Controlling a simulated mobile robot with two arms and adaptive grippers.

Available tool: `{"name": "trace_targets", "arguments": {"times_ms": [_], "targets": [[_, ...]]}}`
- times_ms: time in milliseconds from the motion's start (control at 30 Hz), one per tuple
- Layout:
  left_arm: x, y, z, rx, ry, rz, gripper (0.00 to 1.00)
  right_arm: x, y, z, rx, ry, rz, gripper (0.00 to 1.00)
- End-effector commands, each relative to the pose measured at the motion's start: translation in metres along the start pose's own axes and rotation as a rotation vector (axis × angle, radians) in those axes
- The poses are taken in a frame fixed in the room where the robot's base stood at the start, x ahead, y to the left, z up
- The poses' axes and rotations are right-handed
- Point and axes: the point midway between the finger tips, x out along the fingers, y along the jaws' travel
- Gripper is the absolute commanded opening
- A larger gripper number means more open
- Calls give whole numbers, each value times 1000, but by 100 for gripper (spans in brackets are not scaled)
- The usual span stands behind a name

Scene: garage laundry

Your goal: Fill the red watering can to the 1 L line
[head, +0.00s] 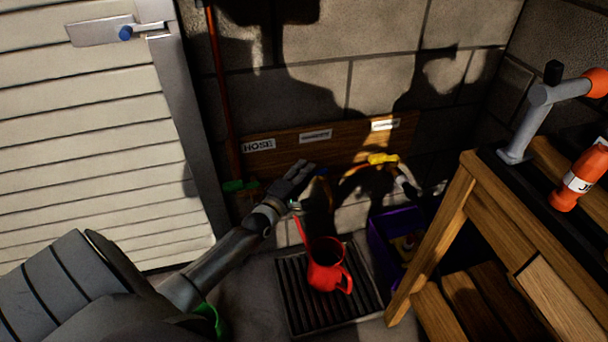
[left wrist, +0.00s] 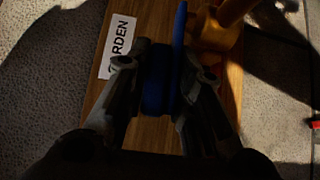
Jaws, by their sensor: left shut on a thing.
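The red watering can (head: 327,276) stands upright on a dark floor grate in the head view. Its spout points up and left, and its handle is at the right. I cannot make out a 1 L line, a water level or a stream. My left gripper (head: 301,174) is at the wooden tap board (head: 290,150), above and behind the can. In the left wrist view the left gripper (left wrist: 154,108) is shut on a blue tap handle (left wrist: 157,78), beside a label (left wrist: 119,47) reading "GARDEN". My right gripper is out of view.
The floor grate (head: 293,307) lies below the taps. A green handle (head: 238,185) is left under "HOSE"; a yellow one (head: 383,159) is right. A purple crate (head: 381,241) and wooden workbench (head: 453,205) stand right of the can. An orange bottle (head: 577,181) is on the bench.

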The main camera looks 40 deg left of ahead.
Motion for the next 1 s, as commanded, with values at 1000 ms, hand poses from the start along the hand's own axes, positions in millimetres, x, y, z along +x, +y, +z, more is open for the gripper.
{"name": "trace_targets", "arguments": {"times_ms": [1000], "targets": [[-17,2,0,0,1,5,38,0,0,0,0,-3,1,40]]}}
